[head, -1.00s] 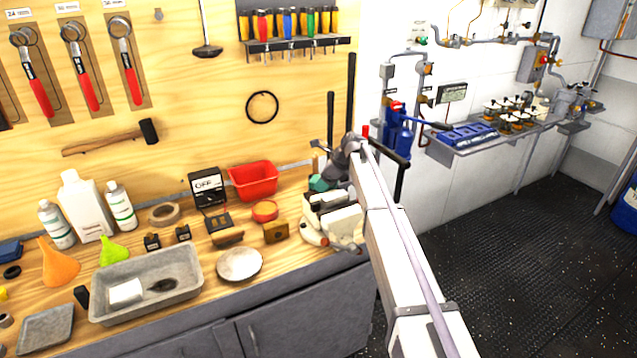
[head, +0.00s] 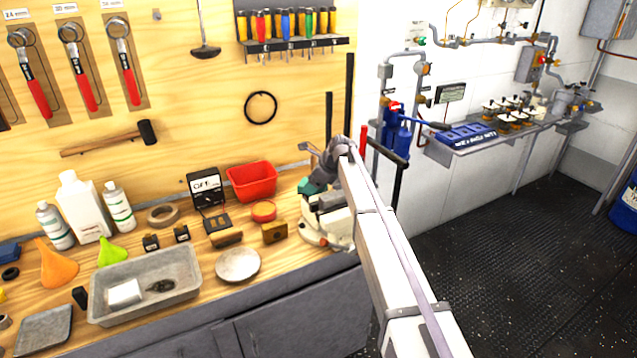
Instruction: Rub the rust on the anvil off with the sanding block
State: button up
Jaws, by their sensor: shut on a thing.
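My arm reaches from the lower right to the right end of the workbench. My gripper (head: 327,206) is crowded in with white and dark grey parts there, low over the bench. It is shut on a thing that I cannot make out. A teal piece (head: 312,187), perhaps part of a vise, shows just behind it, partly covered. I cannot pick out the anvil, its rust or the sanding block for sure; the arm and wrist hide much of that corner.
On the wooden bench stand a red bin (head: 252,181), a black meter (head: 206,189), a brown block (head: 274,232), a round pale dish (head: 238,264) and a grey tray (head: 190,293). Bottles and funnels stand at left. Tools hang on the board. Open floor (head: 500,250) lies at right.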

aim_at(301, 187)
jog(key=shift+s+a+f, duration=0.1)
jog(key=shift+s+a, duration=0.45)
jog(key=shift+a, duration=0.4)
jog(key=shift+s+a, duration=0.5)
jog(key=shift+a, duration=0.4)
jog(key=shift+c, duration=0.3)
jog(key=w+d, duration=0.4)
jog(key=d, duration=0.4)
jog(key=shift+w, duration=0.25)
jog(key=shift+s+a, duration=0.75)
jog(key=shift+a, duration=0.55)
jog(key=shift+s+a, duration=0.75)
jog(key=shift+a, duration=0.6)
jog(key=shift+s+a, duration=0.75)
jog(key=shift+a, duration=0.55)
notch_tip(301, 187, up, 6)
jog(key=p, duration=0.5)
jog(key=shift+p, duration=0.4)
jog(key=shift+w, duration=0.1)
notch_tip(301, 187, up, 3)
jog(key=p, duration=0.3)
